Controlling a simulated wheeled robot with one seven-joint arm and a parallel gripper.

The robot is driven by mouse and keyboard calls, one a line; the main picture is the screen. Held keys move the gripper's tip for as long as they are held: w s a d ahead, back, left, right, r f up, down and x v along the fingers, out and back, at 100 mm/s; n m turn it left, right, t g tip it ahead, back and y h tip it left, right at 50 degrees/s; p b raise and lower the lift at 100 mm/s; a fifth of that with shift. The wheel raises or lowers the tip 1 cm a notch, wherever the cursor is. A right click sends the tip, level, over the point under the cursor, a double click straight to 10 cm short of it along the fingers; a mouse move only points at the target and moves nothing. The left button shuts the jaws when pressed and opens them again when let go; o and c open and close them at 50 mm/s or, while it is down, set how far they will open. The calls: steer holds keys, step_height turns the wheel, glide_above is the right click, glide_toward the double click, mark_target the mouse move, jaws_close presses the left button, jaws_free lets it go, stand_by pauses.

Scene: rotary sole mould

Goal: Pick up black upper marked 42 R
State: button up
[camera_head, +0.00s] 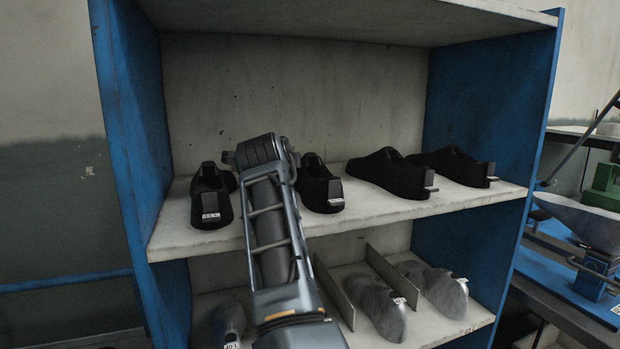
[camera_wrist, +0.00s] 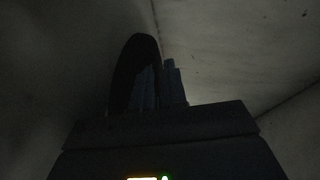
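Several black uppers stand on the upper shelf in the head view: one at the left (camera_head: 212,205), one just right of my arm (camera_head: 316,184), and two further right (camera_head: 388,173) (camera_head: 452,165). Each has a small tag at its front. The tags are too small to read surely, so I cannot tell which is 42 R. My arm reaches over the shelf between the two left uppers, and its end hides my gripper there. In the dim wrist view my gripper's fingers (camera_wrist: 160,88) stand beside or against a dark curved shape (camera_wrist: 134,66), probably an upper. Whether they grip it is unclear.
The upper shelf board (camera_head: 375,208) sits between blue side panels (camera_head: 130,120). Grey lasts (camera_head: 380,305) with tags lie on the lower shelf between thin dividers (camera_head: 335,290).

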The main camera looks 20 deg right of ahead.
steer(key=shift+c, duration=0.4)
jaws_close()
steer(key=shift+s, duration=0.1)
